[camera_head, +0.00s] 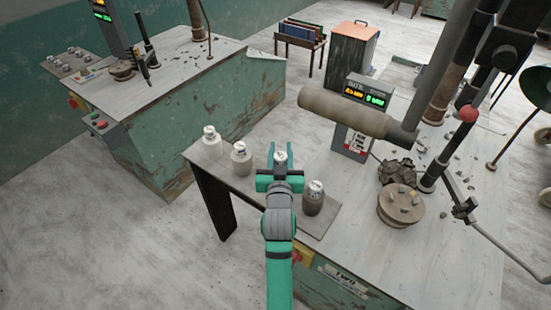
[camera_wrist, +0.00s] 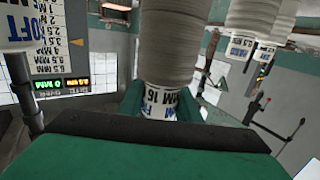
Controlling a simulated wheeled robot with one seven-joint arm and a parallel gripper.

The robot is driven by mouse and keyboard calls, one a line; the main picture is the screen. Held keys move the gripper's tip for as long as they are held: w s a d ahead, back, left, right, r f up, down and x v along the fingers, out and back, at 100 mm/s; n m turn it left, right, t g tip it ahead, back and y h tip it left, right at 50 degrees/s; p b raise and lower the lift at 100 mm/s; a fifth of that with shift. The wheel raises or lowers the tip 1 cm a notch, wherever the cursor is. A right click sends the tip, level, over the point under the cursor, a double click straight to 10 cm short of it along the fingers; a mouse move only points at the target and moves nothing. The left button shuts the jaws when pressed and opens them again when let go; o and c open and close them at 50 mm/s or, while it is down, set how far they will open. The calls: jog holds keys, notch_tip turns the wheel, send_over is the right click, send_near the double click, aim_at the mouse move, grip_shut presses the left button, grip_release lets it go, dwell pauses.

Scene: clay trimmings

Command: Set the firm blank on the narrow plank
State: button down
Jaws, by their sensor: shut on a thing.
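My gripper (camera_head: 281,165) is shut on a grey cylindrical blank with a white label (camera_head: 281,157). In the wrist view this blank (camera_wrist: 165,45) stands between the green fingers, and its label is only partly legible, showing an F and 16.
A thick horizontal roller (camera_head: 345,112) and a lit display (camera_head: 367,95) are right of the gripper. A round wooden disc (camera_head: 401,206) with clay scraps and a dark crumpled heap (camera_head: 397,172) lie on the table (camera_head: 375,245). A second green bench (camera_head: 210,125) stands at the left.

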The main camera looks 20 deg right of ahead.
jog(key=w+f, duration=0.3)
jog(key=f, duration=0.3)
jog(key=shift+w+a+f, duration=0.15)
jog(key=shift+a+f, duration=0.05)
jog(key=shift+a, duration=0.1)
jog(key=shift+f, duration=0.1)
jog(key=c, duration=1.3)
grip_release()
jog(key=shift+f, duration=0.1)
